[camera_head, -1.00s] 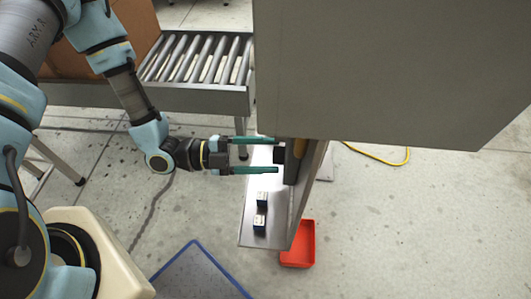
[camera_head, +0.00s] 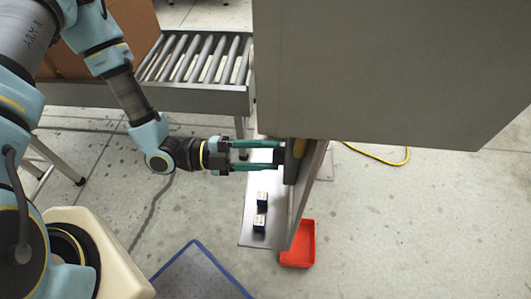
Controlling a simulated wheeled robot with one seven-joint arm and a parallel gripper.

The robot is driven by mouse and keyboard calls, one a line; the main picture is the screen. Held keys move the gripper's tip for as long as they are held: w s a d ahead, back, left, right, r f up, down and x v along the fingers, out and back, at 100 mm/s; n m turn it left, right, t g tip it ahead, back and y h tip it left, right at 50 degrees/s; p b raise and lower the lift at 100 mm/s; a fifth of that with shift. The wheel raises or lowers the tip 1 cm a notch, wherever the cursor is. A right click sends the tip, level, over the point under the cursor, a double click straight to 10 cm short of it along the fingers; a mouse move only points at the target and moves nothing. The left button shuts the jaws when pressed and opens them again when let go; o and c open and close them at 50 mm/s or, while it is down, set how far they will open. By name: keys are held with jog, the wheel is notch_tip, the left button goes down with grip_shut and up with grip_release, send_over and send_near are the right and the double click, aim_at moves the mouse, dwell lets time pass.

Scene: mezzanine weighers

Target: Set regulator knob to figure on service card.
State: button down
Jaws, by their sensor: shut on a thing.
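My gripper (camera_head: 277,156) reaches in from the left with its teal fingers closed on a small dark knob (camera_head: 280,157). The knob sticks out from the left face of an upright grey panel (camera_head: 305,195), under a big grey cabinet (camera_head: 390,75). The fingers cover most of the knob, so its pointer and any scale cannot be read. No service card can be made out in this view.
Two small dark boxes with pale tops (camera_head: 262,199) stand on a metal shelf (camera_head: 252,232) below my gripper. A red bin (camera_head: 299,246) and a blue-edged mat (camera_head: 200,277) lie on the floor. A roller conveyor (camera_head: 195,70) stands behind my arm.

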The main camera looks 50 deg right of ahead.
jog(key=shift+w+d+f+n+g+y, duration=0.15)
jog(key=shift+n+g+y, duration=0.25)
jog(key=shift+n, duration=5.4)
jog(key=shift+w+d+n+g+y, duration=0.15)
jog(key=shift+n+y, duration=0.3)
jog(key=shift+n, duration=5.35)
jog(key=shift+w+d+f+n+g+y, duration=0.1)
jog(key=shift+n+g+y, duration=0.3)
jog(key=shift+n, duration=5.4)
jog(key=shift+c, duration=1.6)
grip_release()
jog(key=shift+s+r, duration=0.1)
